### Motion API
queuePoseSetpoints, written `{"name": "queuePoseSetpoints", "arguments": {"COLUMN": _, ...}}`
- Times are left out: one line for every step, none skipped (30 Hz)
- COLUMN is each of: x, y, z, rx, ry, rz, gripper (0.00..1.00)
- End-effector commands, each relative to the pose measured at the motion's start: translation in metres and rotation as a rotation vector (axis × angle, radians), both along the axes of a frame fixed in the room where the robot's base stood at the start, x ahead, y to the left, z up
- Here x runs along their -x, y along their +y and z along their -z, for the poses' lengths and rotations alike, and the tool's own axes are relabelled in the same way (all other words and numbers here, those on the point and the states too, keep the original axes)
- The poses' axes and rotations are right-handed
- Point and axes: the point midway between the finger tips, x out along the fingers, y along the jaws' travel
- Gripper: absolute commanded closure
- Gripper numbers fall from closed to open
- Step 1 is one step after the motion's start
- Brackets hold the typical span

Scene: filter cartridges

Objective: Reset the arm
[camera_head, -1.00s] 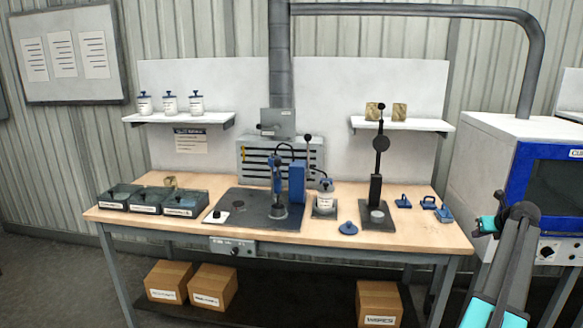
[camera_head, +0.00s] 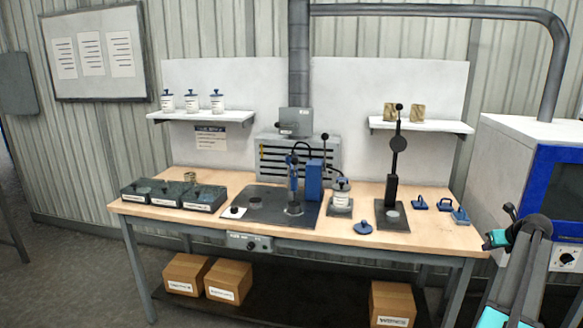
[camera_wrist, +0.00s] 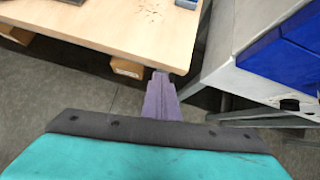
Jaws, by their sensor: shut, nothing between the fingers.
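My gripper (camera_wrist: 159,78) shows in the wrist view as narrow purple-grey fingers, shut and empty. It points past the bench's front edge, with floor behind it. In the head view my arm is folded at the lower right, in front of the bench's right end and the blue-and-white machine. The fingers cannot be made out clearly there. The wooden workbench (camera_head: 270,240) carries a dark plate with a blue press (camera_head: 313,180), a white cartridge (camera_head: 341,192) on a small stand, and a black lever press (camera_head: 394,175).
Dark bins (camera_head: 153,192) stand at the bench's left. A blue cap (camera_head: 363,228) and small blue parts (camera_head: 420,203) lie to the right. The blue-and-white machine (camera_head: 515,145) stands close on the right. Cardboard boxes (camera_head: 228,280) sit below. Floor at left is clear.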

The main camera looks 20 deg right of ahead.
Motion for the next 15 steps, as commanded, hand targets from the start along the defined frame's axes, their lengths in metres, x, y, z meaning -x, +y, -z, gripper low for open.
{"name": "queuePoseSetpoints", "arguments": {"x": -0.005, "y": 0.006, "z": 0.006, "rx": 0.001, "ry": 0.01, "rz": -0.018, "gripper": 1.0}}
{"name": "queuePoseSetpoints", "arguments": {"x": -0.007, "y": 0.008, "z": 0.009, "rx": 0.004, "ry": 0.015, "rz": -0.027, "gripper": 1.0}}
{"name": "queuePoseSetpoints", "arguments": {"x": -0.011, "y": 0.013, "z": 0.015, "rx": 0.005, "ry": 0.023, "rz": -0.042, "gripper": 1.0}}
{"name": "queuePoseSetpoints", "arguments": {"x": -0.015, "y": 0.017, "z": 0.019, "rx": 0.008, "ry": 0.03, "rz": -0.056, "gripper": 1.0}}
{"name": "queuePoseSetpoints", "arguments": {"x": -0.019, "y": 0.021, "z": 0.023, "rx": 0.012, "ry": 0.037, "rz": -0.07, "gripper": 1.0}}
{"name": "queuePoseSetpoints", "arguments": {"x": -0.023, "y": 0.026, "z": 0.028, "rx": 0.015, "ry": 0.046, "rz": -0.087, "gripper": 1.0}}
{"name": "queuePoseSetpoints", "arguments": {"x": -0.026, "y": 0.03, "z": 0.032, "rx": 0.017, "ry": 0.054, "rz": -0.102, "gripper": 1.0}}
{"name": "queuePoseSetpoints", "arguments": {"x": -0.031, "y": 0.037, "z": 0.039, "rx": 0.021, "ry": 0.065, "rz": -0.122, "gripper": 1.0}}
{"name": "queuePoseSetpoints", "arguments": {"x": -0.037, "y": 0.044, "z": 0.047, "rx": 0.025, "ry": 0.078, "rz": -0.148, "gripper": 1.0}}
{"name": "queuePoseSetpoints", "arguments": {"x": -0.042, "y": 0.05, "z": 0.053, "rx": 0.029, "ry": 0.088, "rz": -0.167, "gripper": 1.0}}
{"name": "queuePoseSetpoints", "arguments": {"x": -0.048, "y": 0.058, "z": 0.06, "rx": 0.034, "ry": 0.101, "rz": -0.194, "gripper": 1.0}}
{"name": "queuePoseSetpoints", "arguments": {"x": -0.054, "y": 0.068, "z": 0.07, "rx": 0.04, "ry": 0.116, "rz": -0.226, "gripper": 1.0}}
{"name": "queuePoseSetpoints", "arguments": {"x": -0.06, "y": 0.076, "z": 0.078, "rx": 0.045, "ry": 0.129, "rz": -0.253, "gripper": 1.0}}
{"name": "queuePoseSetpoints", "arguments": {"x": -0.065, "y": 0.084, "z": 0.085, "rx": 0.051, "ry": 0.141, "rz": -0.279, "gripper": 1.0}}
{"name": "queuePoseSetpoints", "arguments": {"x": -0.071, "y": 0.094, "z": 0.094, "rx": 0.058, "ry": 0.156, "rz": -0.313, "gripper": 1.0}}
